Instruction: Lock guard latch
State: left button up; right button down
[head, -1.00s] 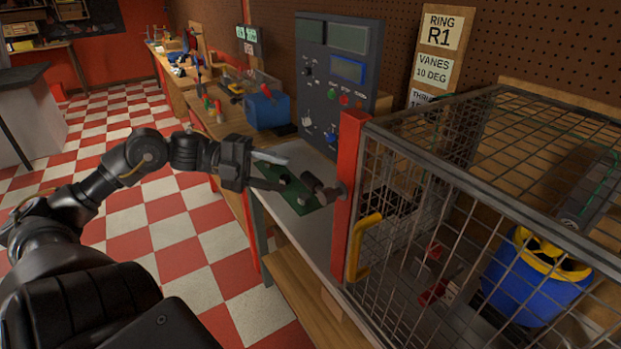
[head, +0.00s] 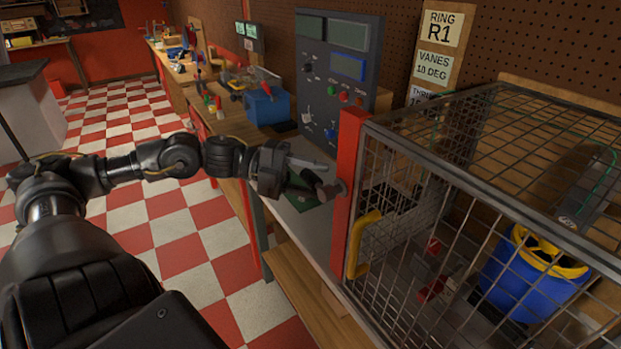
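The guard latch (head: 328,190) is a dark grey handle on the red post (head: 349,185) of the wire-mesh guard. It sticks out from the post to the left. My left gripper (head: 312,176) is at the latch's left end, with its fingers apart. One finger shows as a light grey bar just above the handle; the lower finger is dark and partly hidden. I cannot tell whether either finger touches the latch. My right gripper is not in view.
The mesh guard (head: 440,160) fills the right side, with a yellow handle (head: 361,243) below the latch and a blue and yellow rotor part (head: 535,270) inside. A control panel (head: 335,85) stands behind the latch. A green mat (head: 303,200) lies under the gripper. Checkered floor is open at left.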

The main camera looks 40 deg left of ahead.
pick_arm(q)
grip_shut()
jog(key=shift+f, duration=0.1)
